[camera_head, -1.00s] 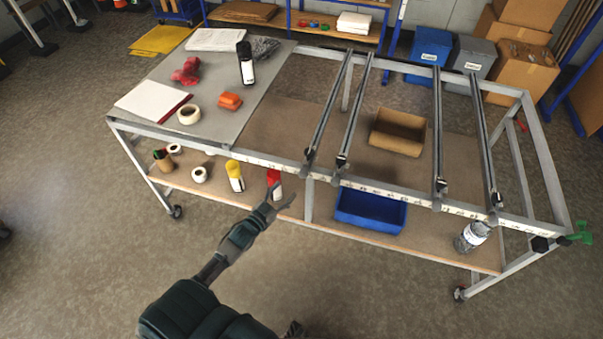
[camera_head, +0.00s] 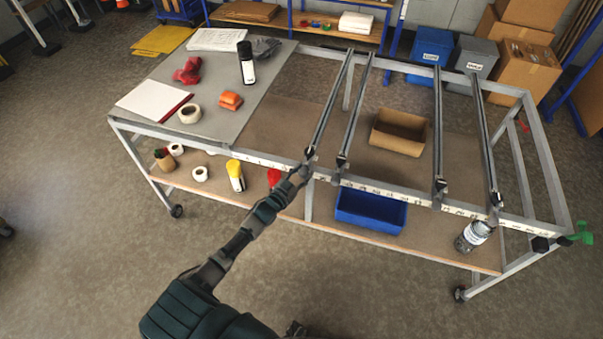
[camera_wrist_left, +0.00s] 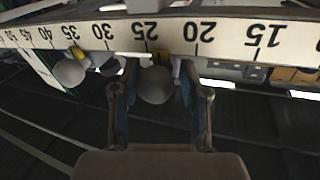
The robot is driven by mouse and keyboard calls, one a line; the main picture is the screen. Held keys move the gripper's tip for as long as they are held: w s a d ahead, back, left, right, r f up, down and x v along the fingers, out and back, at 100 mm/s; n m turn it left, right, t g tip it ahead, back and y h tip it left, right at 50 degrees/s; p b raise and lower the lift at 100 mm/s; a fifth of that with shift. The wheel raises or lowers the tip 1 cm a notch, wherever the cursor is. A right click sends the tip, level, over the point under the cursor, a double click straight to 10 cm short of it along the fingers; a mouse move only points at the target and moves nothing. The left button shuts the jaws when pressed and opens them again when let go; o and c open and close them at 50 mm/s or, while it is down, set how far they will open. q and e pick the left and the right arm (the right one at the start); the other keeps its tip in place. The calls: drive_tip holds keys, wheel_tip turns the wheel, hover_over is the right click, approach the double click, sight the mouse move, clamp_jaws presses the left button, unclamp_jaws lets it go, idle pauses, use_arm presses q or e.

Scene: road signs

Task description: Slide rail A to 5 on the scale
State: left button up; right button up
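Four grey rails span the frame's open right part. The leftmost rail (camera_head: 331,105) has its front end at the scale strip (camera_head: 385,190) on the front beam. I cannot read letters on the rails. My left gripper (camera_head: 306,160) is at that front end. In the left wrist view the gripper (camera_wrist_left: 156,80) is open, with one finger on each side of a round grey knob (camera_wrist_left: 155,88); gaps show beside the knob. My right gripper is not in view.
A second knob (camera_wrist_left: 69,73) hangs near 35 in the wrist view, and the second rail (camera_head: 356,115) stands close to the right. The lower shelf holds a blue bin (camera_head: 370,211), a yellow bottle (camera_head: 236,176) and a jar (camera_head: 472,237). A cardboard tray (camera_head: 398,132) lies between rails.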

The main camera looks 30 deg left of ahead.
use_arm(q)
drive_tip(key=shift+d+r, duration=0.15)
drive_tip(key=shift+d, duration=0.2)
clamp_jaws()
drive_tip(key=s+a, duration=0.1)
drive_tip(key=a, duration=0.4)
drive_tip(key=s+a+b, duration=0.1)
drive_tip(key=a, duration=0.5)
drive_tip(key=s+a+b, duration=0.1)
drive_tip(key=s+a, duration=0.1)
drive_tip(key=a, duration=0.4)
drive_tip(key=shift+a+r, duration=0.1)
drive_tip(key=shift+a, duration=0.15)
drive_tip(key=shift+s+a+r, duration=0.1)
drive_tip(key=shift+a, duration=0.35)
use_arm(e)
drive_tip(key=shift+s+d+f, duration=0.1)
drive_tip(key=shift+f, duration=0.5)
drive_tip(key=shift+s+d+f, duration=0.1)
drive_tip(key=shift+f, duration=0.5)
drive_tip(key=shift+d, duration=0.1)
use_arm(q)
drive_tip(key=shift+o, duration=2.3)
unclamp_jaws()
drive_tip(key=shift+o, duration=0.6)
drive_tip(key=shift+d, duration=0.1)
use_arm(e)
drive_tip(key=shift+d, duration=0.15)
